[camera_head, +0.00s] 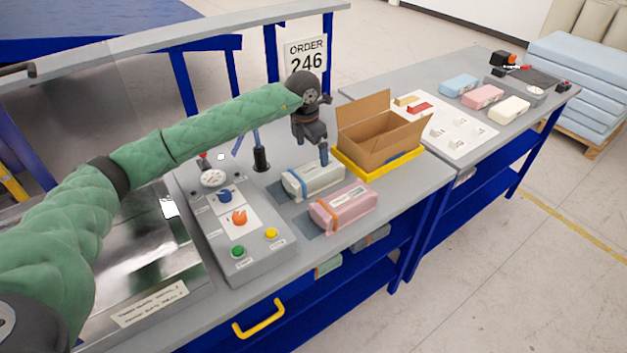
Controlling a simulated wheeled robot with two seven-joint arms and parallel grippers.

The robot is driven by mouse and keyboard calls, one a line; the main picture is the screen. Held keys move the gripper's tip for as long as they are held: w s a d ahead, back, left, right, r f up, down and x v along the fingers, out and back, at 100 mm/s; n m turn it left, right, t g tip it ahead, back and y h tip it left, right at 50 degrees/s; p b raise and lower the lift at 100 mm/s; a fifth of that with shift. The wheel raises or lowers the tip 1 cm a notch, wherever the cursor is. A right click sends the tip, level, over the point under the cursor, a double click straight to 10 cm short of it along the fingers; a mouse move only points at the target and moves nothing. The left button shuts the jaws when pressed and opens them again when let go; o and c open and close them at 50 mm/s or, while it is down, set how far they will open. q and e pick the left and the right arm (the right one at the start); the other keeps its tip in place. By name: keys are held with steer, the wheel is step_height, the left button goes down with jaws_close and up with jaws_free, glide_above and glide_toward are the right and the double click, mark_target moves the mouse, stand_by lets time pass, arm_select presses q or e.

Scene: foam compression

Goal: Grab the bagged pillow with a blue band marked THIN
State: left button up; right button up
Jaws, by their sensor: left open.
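A pale grey-white bagged pillow (314,182) with a blue band near its left end lies on the grey table, left of an open carton. I cannot read any THIN marking on it. A pink bagged pillow (350,205) with an orange band lies just in front of it. My left gripper (323,158) is open and points down at the far right part of the pale pillow. Its fingers overlap the pillow's far edge in the picture, and I cannot tell whether they touch it. My right gripper is out of view.
The open cardboard carton (372,143) stands in a yellow frame (375,172) to the right. A control panel (232,240) with several buttons and a gauge is at left. A black post (261,158) stands behind. A second table holds several blocks.

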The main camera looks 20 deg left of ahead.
mark_target(314, 178)
arm_select(q)
step_height(314, 178, down, 4)
steer(key=b, duration=0.3)
steer(key=shift+s, duration=0.1)
steer(key=shift+f, duration=0.25)
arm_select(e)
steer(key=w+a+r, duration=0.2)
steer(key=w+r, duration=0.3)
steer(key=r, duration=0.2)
arm_select(q)
steer(key=shift+d+f+p, duration=0.15)
steer(key=shift+f+p, duration=0.3)
steer(key=shift+f, duration=0.6)
steer(key=f+p, duration=0.1)
steer(key=f, duration=0.1)
steer(key=w+f+p, duration=0.1)
steer(key=p, duration=0.1)
steer(key=shift+w+f, duration=0.1)
steer(key=shift+f, duration=0.3)
steer(key=shift+w+d+f, duration=0.1)
steer(key=shift+f, duration=0.6)
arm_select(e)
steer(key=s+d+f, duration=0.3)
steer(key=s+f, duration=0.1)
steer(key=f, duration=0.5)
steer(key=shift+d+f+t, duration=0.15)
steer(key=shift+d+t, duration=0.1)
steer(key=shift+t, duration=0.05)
arm_select(q)
steer(key=shift+c, duration=0.4)
